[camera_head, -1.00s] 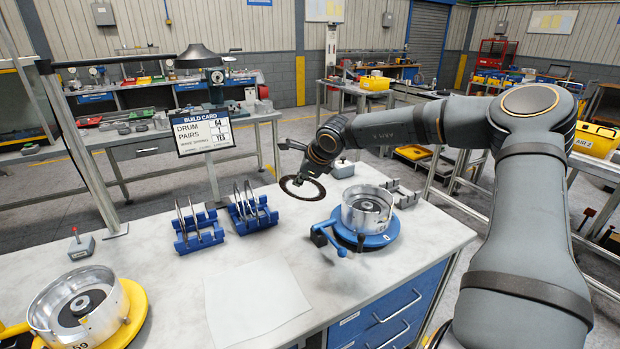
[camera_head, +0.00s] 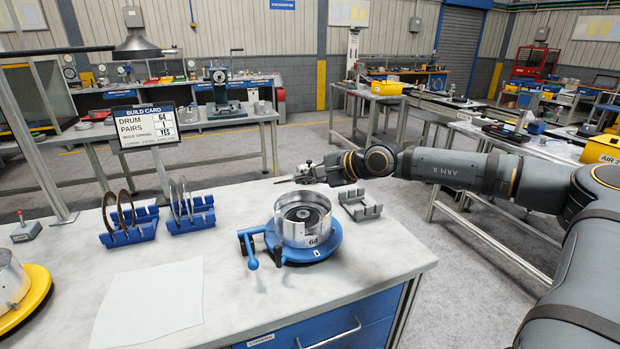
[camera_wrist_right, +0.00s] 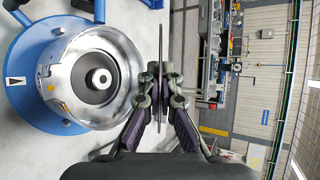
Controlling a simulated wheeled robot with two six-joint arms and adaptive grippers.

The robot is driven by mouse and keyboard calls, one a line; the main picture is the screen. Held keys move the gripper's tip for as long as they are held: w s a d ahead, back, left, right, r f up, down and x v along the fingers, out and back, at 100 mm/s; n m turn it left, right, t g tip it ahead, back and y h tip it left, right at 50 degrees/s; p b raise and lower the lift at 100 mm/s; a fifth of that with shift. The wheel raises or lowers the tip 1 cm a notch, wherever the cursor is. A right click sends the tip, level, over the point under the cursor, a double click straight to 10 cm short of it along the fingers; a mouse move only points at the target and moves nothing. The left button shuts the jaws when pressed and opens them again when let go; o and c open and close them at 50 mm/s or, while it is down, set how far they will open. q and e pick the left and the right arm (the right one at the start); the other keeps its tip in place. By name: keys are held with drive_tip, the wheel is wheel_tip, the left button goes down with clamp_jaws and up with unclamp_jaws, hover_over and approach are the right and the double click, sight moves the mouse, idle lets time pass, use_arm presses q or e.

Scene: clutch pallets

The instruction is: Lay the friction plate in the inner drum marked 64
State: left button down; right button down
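The drum marked 64 (camera_head: 313,236) stands on a blue round base (camera_head: 318,253) on the bench, open at the top with a dark ring and hub inside. It also shows in the wrist view (camera_wrist_right: 120,64). My right gripper (camera_head: 300,177) is just behind the drum, seen from the head. In the wrist view its fingers (camera_wrist_right: 160,90) are shut on a thin plate (camera_wrist_right: 160,45), seen edge-on and beside the drum, apart from it. In the head view this plate (camera_head: 284,180) looks like a thin, nearly level line. My left gripper is out of view.
Blue racks hold brown rings (camera_head: 110,212) and steel plates (camera_head: 187,204) on the left. A grey empty holder (camera_head: 362,205) stands right of the drum. A yellow-based drum (camera_head: 12,283) is at the left edge. White paper (camera_head: 150,302) lies in front. A build card (camera_head: 146,128) reads drum 64.

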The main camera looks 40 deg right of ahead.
drive_tip(key=f+b, duration=0.1)
drive_tip(key=f, duration=0.1)
drive_tip(key=b, duration=0.5)
hover_over(307, 224)
wheel_tip(307, 224, down, 5)
drive_tip(key=shift+f, duration=0.15)
drive_tip(key=c, duration=1.4)
unclamp_jaws()
drive_tip(key=shift+c, duration=0.2)
drive_tip(key=shift+f, duration=0.15)
